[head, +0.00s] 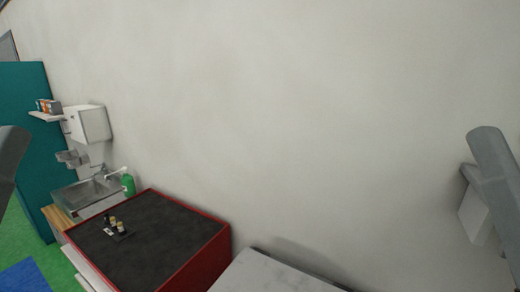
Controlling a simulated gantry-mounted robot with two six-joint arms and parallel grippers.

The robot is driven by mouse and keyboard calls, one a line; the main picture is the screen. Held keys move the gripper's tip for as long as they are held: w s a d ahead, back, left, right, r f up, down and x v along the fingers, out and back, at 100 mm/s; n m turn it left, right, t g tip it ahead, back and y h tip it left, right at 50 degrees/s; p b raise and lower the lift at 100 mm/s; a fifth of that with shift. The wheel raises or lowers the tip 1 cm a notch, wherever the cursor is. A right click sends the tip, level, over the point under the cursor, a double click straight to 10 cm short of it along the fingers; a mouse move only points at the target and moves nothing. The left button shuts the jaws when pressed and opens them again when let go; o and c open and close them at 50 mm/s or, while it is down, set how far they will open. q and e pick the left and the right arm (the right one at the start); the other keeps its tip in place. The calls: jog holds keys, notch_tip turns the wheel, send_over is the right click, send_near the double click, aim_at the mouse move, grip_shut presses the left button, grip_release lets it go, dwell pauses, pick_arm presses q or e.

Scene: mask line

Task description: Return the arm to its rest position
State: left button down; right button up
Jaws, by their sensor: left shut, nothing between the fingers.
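A grey part of my left arm (9,165) shows at the left edge, in front of the teal panel. My left gripper is shut and empty; its fingertips cannot be made out clearly at this edge. A grey link of my right arm (497,178) comes in at the right edge, in front of the pale wall. My right gripper is out of the picture. Neither arm visibly touches anything.
A red-edged cabinet with a dark top (165,240) holds small bottles (113,226). A sink (88,192), green bottle (128,184) and white wall box (88,124) stand behind it. A pale grey top (268,275) is at the bottom. The middle is bare wall.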

notch_tip(320, 180, up, 27)
jog(key=p, duration=2.3)
jog(key=shift+f, duration=0.15)
